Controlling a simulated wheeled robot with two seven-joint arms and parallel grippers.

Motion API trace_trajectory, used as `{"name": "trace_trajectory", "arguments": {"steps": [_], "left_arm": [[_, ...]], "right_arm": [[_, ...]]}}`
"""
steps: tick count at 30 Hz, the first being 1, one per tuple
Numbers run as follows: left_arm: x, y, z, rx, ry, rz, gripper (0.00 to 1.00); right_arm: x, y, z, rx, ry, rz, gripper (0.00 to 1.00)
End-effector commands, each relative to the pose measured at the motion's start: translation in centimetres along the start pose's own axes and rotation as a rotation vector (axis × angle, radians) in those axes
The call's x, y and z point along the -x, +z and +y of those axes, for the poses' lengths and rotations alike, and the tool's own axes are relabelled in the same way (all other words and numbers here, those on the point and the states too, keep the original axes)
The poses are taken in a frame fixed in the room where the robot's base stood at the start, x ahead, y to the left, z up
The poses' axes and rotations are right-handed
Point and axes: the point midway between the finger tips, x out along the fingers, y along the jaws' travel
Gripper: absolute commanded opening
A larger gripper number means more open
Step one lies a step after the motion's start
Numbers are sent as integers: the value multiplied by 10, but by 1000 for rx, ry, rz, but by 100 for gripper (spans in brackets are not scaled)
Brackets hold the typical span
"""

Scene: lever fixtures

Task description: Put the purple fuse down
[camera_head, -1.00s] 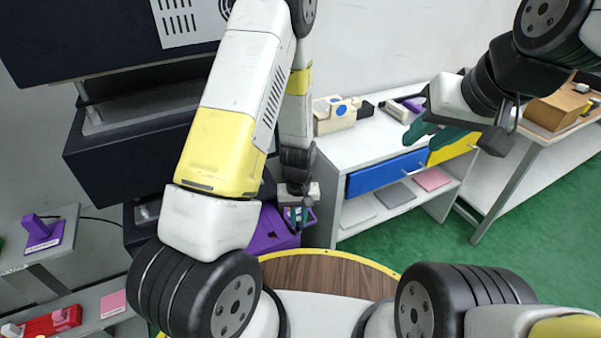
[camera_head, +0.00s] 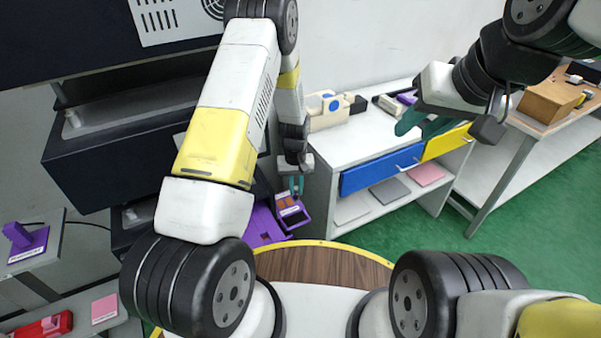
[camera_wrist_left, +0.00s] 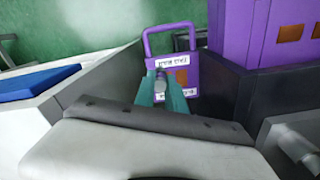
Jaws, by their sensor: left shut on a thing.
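The purple fuse (camera_head: 291,212) has a label, brown patches and a loop handle; it also shows in the left wrist view (camera_wrist_left: 184,72). My left gripper (camera_head: 296,186) is shut on it, with the teal fingers and a small grey part at its near end in the wrist view. The fuse is beside a larger purple box (camera_head: 264,226) with brown squares, which shows at the upper right of the wrist view. I cannot tell whether fuse and box touch. My right gripper (camera_head: 424,123) is empty, its teal fingers apart, in front of the white shelf.
A white shelf unit (camera_head: 340,150) with blue (camera_head: 382,170) and yellow drawers stands right of the left gripper. A dark cabinet (camera_head: 120,150) stands left. A round wooden top (camera_head: 325,264) lies in front. A purple lever fixture (camera_head: 28,242) is at far left. Green floor is open at right.

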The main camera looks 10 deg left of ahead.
Motion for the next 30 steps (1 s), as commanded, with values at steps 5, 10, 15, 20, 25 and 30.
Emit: {"name": "trace_trajectory", "arguments": {"steps": [5,10,15,20,25,30], "left_arm": [[-8,-9,0,0,-1,-3,0],[-34,-9,1,1,0,-1,0],[-36,-10,1,1,0,1,0],[-37,-9,1,0,0,0,0],[-39,-9,1,0,0,0,35],[-39,-9,1,0,0,0,37]], "right_arm": [[0,0,0,0,0,0,34],[0,0,0,0,0,0,34],[0,0,0,0,0,0,34],[0,0,0,0,0,0,34],[0,0,0,0,0,0,34],[0,0,0,0,0,0,34]]}}
